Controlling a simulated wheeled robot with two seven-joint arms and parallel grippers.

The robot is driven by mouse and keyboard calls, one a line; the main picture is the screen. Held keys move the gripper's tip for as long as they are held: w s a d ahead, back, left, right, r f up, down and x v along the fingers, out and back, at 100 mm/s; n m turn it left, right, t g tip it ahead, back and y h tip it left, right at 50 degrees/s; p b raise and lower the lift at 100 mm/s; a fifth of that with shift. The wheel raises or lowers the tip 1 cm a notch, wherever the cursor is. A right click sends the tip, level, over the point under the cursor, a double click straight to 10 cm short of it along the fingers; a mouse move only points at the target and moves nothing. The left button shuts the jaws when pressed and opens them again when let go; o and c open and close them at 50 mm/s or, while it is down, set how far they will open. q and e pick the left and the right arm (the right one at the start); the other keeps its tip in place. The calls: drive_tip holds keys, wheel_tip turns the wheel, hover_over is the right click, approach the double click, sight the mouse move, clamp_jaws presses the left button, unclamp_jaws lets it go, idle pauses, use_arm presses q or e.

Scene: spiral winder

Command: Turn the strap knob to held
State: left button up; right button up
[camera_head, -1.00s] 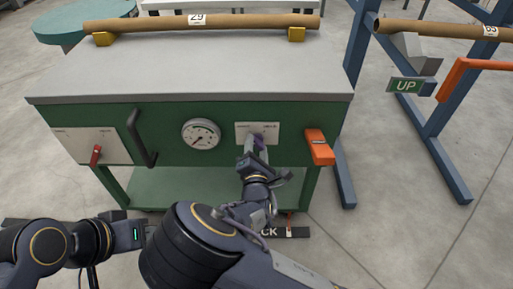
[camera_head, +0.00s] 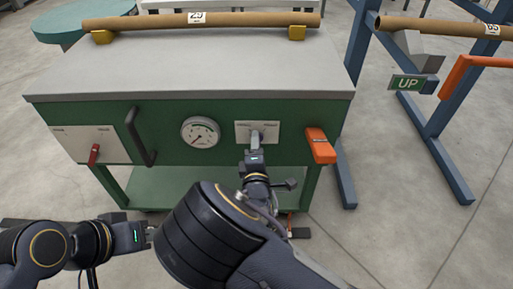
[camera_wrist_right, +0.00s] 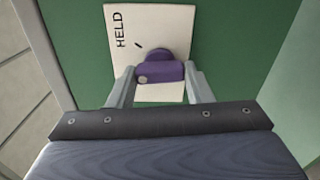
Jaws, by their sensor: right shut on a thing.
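The strap knob is purple and sits on a white plate (camera_head: 242,131) on the green front of the machine. In the right wrist view the knob (camera_wrist_right: 160,71) lies between the two grey fingers of my right gripper (camera_head: 258,139), which is shut on it. The word HELD stands sideways at the left of the plate (camera_wrist_right: 178,18) there, beside a short black mark. In the head view the gripper hides the knob. My left gripper (camera_head: 149,235) is low at the left, partly behind my right arm; its fingers cannot be made out.
A round gauge (camera_head: 200,132) is left of the plate, and an orange handle (camera_head: 320,146) is close on its right. A black bar handle (camera_head: 140,137) and a red lever (camera_head: 94,154) are further left. A cardboard tube (camera_head: 240,20) lies on top.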

drive_tip(key=shift+m+b, duration=1.55)
drive_tip(key=shift+m, duration=2.95)
drive_tip(key=o, duration=1)
drive_tip(key=s+p, duration=0.1)
drive_tip(key=s, duration=0.7)
drive_tip(key=shift+p, duration=0.3)
